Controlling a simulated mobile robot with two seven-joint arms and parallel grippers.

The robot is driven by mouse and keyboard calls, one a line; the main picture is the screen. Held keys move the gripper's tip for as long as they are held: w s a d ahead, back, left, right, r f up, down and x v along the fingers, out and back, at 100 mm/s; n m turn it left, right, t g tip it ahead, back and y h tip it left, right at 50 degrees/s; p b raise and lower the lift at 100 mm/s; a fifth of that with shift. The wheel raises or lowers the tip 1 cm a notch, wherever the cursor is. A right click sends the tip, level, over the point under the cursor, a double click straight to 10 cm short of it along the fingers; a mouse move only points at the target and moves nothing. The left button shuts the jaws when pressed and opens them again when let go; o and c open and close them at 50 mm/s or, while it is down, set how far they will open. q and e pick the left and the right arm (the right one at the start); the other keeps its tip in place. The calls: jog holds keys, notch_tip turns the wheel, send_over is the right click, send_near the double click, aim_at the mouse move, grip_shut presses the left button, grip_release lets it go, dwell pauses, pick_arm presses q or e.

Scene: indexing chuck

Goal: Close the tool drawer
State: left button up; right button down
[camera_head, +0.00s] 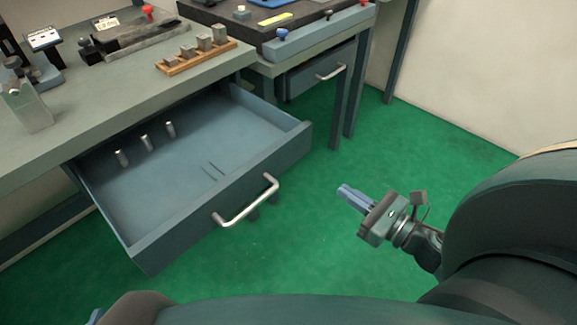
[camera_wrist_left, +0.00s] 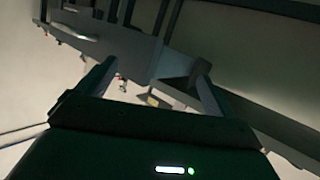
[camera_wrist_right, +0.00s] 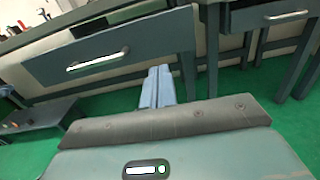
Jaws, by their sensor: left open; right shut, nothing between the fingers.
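The tool drawer (camera_head: 190,195) is pulled well out from under the workbench in the head view. Its silver bar handle (camera_head: 246,203) is on the front panel. Several small metal pins stand inside it, and thin dark marks show on its floor. My right gripper (camera_head: 345,192) is shut and empty, to the right of the handle and apart from it. In the right wrist view the shut fingers (camera_wrist_right: 157,86) are below and right of the drawer handle (camera_wrist_right: 98,61). My left gripper (camera_wrist_left: 155,85) is open in the left wrist view, with nothing between its fingers.
The workbench (camera_head: 90,125) carries a wooden block with metal pieces (camera_head: 196,50) and other fixtures. A second table with a shut drawer (camera_head: 318,72) stands at the back right; its legs are right of the open drawer. Green floor (camera_head: 300,240) is clear around my right gripper.

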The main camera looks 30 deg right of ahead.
aim_at(290, 155)
jog(key=p+x, duration=0.1)
jog(key=x, duration=1.3)
jog(key=shift+s+p, duration=0.1)
jog(key=shift+p, duration=0.2)
pick_arm(q)
jog(key=shift+w+d+f, duration=0.1)
jog(key=shift+w+d, duration=0.05)
jog(key=shift+d, duration=0.1)
jog(key=shift+w, duration=0.1)
